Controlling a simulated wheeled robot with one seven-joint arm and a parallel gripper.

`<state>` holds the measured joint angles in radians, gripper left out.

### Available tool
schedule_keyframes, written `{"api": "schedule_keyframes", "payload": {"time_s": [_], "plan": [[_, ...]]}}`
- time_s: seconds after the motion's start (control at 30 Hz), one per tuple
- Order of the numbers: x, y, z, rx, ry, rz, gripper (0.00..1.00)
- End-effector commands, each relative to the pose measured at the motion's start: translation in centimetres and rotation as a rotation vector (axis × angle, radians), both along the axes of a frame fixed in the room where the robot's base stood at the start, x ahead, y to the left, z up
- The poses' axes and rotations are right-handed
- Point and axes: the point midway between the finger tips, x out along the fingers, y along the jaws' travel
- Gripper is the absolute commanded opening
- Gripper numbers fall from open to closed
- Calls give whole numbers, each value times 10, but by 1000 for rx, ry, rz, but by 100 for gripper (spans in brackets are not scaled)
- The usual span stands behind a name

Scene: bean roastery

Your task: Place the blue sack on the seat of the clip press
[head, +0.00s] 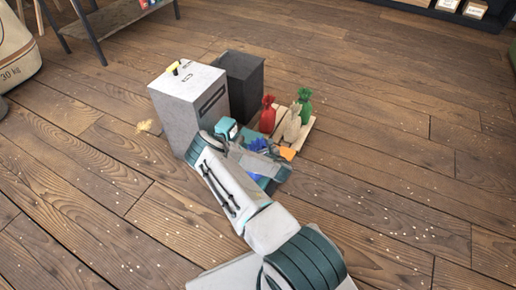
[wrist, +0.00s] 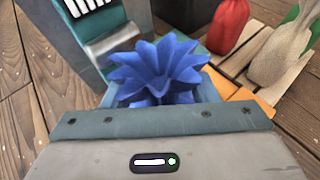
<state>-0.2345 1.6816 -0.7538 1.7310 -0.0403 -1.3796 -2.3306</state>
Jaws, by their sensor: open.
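The blue sack (wrist: 158,68), with a pleated, star-shaped top, fills the middle of the wrist view just beyond my gripper. In the head view a little of its blue (head: 258,145) shows beside my gripper (head: 262,160). My gripper is open and close to the sack. Its fingertips and the sack's lower part are hidden, so I cannot tell whether they touch. A teal and grey machine, apparently the clip press (wrist: 110,42), stands at the upper left of the wrist view; its teal part (head: 227,129) also shows in the head view. I cannot tell what the sack rests on.
A grey cabinet (head: 180,95) and a dark box (head: 245,78) stand behind. A wooden pallet (head: 303,133) on the right holds a red sack (head: 267,116), a cream sack (head: 292,124) and a green sack (head: 305,104). An orange piece (head: 287,153) lies near my gripper. The floor to the right is open.

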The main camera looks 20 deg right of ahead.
Motion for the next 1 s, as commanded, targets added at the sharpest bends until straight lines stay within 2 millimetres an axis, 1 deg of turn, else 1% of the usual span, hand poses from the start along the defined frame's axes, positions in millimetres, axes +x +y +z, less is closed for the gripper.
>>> {"api": "schedule_keyframes", "payload": {"time_s": [0.03, 0.3, 0.4, 0.53, 0.67, 0.77, 0.87, 1.0], "plan": [[-10, 0, 6, -1, 5, -2, 53], [-65, -1, 29, -2, 7, -1, 53], [-82, -1, 35, -2, 6, -2, 53], [-98, -1, 41, -2, 5, -1, 53], [-104, -2, 45, 7, 3, -12, 53], [-99, -4, 52, 53, 2, -71, 53], [-87, -7, 64, 153, 4, -191, 53], [-72, -12, 87, 358, 12, -417, 53]]}}
